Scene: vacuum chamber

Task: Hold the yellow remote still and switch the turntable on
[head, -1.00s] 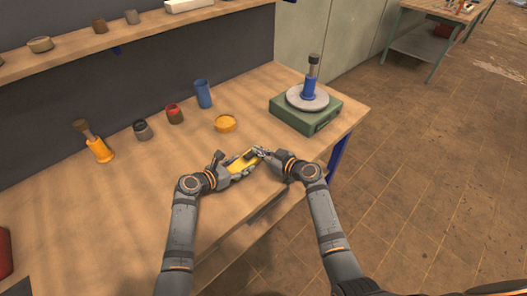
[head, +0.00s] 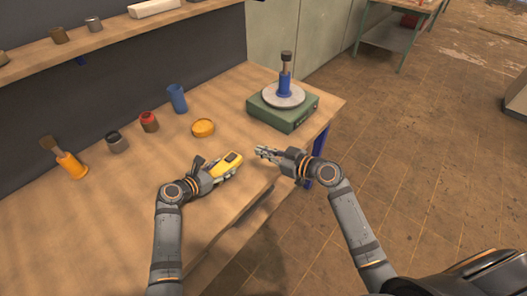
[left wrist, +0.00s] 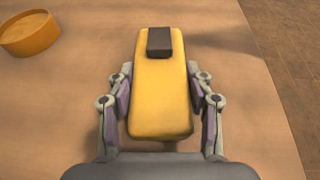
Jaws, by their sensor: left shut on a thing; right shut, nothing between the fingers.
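The yellow remote (head: 226,164) has a dark block at its far end. My left gripper (head: 208,172) is shut on it, over the bench near its front edge. In the left wrist view the remote (left wrist: 162,100) lies lengthwise between the two fingers, its dark button (left wrist: 159,42) uncovered. My right gripper (head: 262,152) is shut and empty, to the right of the remote and apart from it. The turntable, a green base (head: 284,115) with a pale round plate (head: 270,97), stands at the bench's right end. A blue bottle (head: 285,84) with a dark top stands upright on the plate.
An orange round dish (head: 203,128) lies between the remote and the back row. A blue cup (head: 177,98), a red-topped jar (head: 149,122), a dark jar (head: 117,142) and an orange bottle with a brush (head: 70,165) stand along the back. The bench's (head: 110,225) left front is clear.

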